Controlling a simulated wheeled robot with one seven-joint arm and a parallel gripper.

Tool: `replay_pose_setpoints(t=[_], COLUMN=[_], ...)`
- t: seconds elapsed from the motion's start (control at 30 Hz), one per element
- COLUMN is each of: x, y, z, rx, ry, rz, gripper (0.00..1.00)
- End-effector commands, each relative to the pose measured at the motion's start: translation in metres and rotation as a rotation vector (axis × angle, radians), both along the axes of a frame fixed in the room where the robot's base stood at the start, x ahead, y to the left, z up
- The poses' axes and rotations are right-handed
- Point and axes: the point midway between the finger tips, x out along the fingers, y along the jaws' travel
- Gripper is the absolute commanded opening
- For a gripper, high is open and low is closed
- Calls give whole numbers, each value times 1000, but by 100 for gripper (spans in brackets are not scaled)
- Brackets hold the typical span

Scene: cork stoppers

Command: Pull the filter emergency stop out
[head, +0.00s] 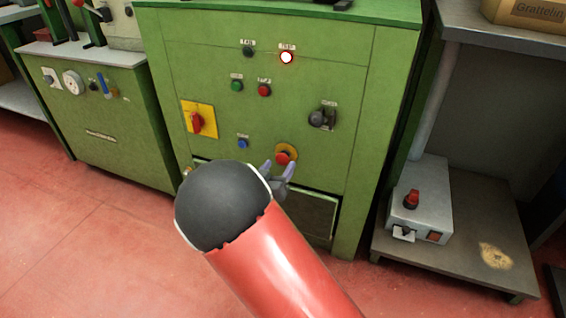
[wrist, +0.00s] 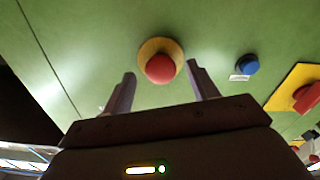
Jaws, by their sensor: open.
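A red mushroom button (head: 284,157) on a yellow round collar sits low on the front of the green cabinet. It also shows in the wrist view (wrist: 160,68), near the middle. No readable label names it as the filter emergency stop. My gripper (head: 279,168) is open, with its fingers just in front of the button. In the wrist view, the open fingertips (wrist: 161,72) lie to either side of the red cap. Nothing is held between them. I cannot tell how far the tips are from the panel, or whether the button is pressed in.
A blue button (head: 243,143) and a red rotary switch on a yellow plate (head: 198,121) are to the left. A dark selector (head: 322,117) is up and right. A lit lamp (head: 286,57) is above. A grey box with a red knob (head: 411,199) stands right.

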Motion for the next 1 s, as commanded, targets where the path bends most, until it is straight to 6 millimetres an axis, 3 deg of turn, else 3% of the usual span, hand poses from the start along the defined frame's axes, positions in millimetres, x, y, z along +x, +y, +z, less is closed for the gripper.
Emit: replay_pose_setpoints(t=[0.23, 0.57, 1.0], x=[29, 34, 34], y=[-11, -13, -12], z=[0, 0, 0], rx=[1, 0, 1], ry=[0, 1, 1], rz=[0, 1, 2], gripper=[59, 59, 4])
